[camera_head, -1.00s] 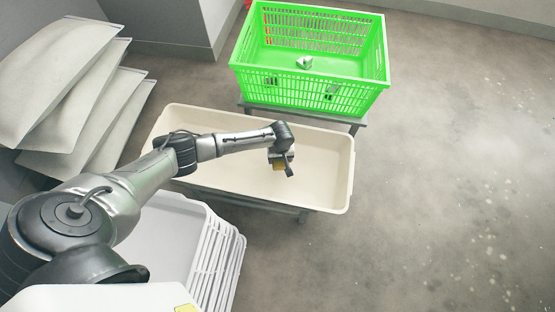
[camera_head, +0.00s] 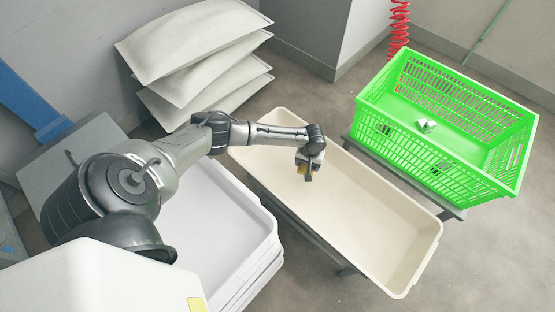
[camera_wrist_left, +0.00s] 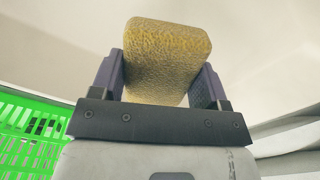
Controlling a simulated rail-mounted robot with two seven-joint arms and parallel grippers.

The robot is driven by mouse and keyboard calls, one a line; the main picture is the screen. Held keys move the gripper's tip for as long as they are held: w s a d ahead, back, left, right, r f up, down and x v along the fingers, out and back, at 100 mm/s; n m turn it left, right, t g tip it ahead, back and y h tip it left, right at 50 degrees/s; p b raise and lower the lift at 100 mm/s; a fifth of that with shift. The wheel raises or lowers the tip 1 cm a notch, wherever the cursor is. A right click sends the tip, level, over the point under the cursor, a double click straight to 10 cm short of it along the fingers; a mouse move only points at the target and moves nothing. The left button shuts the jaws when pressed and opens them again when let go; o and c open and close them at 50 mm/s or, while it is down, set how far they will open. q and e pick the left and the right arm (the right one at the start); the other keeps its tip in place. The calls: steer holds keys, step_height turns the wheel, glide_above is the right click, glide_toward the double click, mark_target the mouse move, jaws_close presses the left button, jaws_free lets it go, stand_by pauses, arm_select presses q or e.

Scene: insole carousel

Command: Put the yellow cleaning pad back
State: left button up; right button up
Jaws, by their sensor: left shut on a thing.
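The yellow cleaning pad (camera_wrist_left: 165,62) is a rough, block-shaped sponge held between the two fingers of my left gripper (camera_wrist_left: 160,85) in the left wrist view. In the head view the left gripper (camera_head: 308,172) is over the cream tub (camera_head: 375,225), towards its far left end, and only a small bit of the pad (camera_head: 302,171) shows beside it. I cannot tell its exact height above the tub floor. My right gripper is not in view.
A green crate (camera_head: 440,170) with a small silvery item (camera_head: 426,125) inside stands right of the tub. Stacked white trays (camera_head: 215,215) are at the left. Grey-white sacks (camera_head: 195,45) are piled behind. A red coiled hose (camera_head: 400,20) hangs at the back.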

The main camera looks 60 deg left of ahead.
arm_select(q)
steer(key=b, duration=0.6)
glide_above(287, 164)
steer(key=d, duration=0.1)
step_height(287, 164, down, 6)
steer(key=shift+w+f, duration=0.1)
steer(key=shift+w, duration=0.05)
steer(key=shift+a+f, duration=0.25)
steer(key=shift+a, duration=0.2)
step_height(287, 164, down, 4)
steer(key=b, duration=0.3)
steer(key=shift+f+b, duration=0.1)
steer(key=shift+b, duration=0.2)
steer(key=shift+a, duration=0.1)
steer(key=o, duration=0.9)
